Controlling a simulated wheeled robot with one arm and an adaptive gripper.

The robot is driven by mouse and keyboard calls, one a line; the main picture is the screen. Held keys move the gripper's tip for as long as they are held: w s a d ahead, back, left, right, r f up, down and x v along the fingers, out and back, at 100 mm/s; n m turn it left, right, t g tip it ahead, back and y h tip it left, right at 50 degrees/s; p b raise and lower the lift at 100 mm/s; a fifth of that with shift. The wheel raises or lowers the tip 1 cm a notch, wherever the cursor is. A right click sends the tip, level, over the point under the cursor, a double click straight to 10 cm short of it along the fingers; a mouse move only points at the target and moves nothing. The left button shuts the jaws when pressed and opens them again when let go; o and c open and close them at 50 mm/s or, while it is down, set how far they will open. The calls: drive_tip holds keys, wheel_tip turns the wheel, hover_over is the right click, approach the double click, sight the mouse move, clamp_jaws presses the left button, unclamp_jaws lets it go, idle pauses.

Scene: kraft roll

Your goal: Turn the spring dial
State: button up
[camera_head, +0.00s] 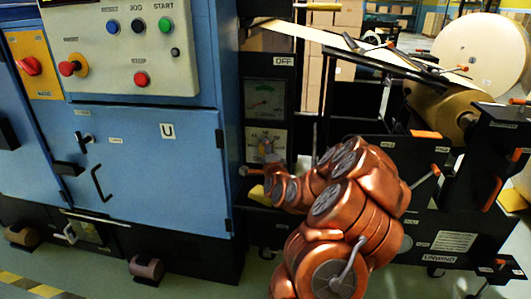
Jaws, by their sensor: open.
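A pale dial plate with a printed scale (281,143) is on the dark panel right of the blue cabinet. It seems to be the spring dial, but its label is too small to read. A small greyish knob shows at its middle. My copper-coloured arm reaches in from the lower right. My gripper (268,166) is at the arm's far end, close to the lower part of the dial plate. It is open. The fingers are small and partly hidden, so I cannot tell whether they touch the knob.
A gauge (265,98) sits above the dial plate, under an OFF label. The blue cabinet (150,150) with its button panel (125,48) stands to the left. The black unwind stand (450,215) and large paper roll (482,50) are to the right.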

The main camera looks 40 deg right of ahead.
drive_tip(key=shift+r, duration=0.1)
drive_tip(key=c, duration=1.1)
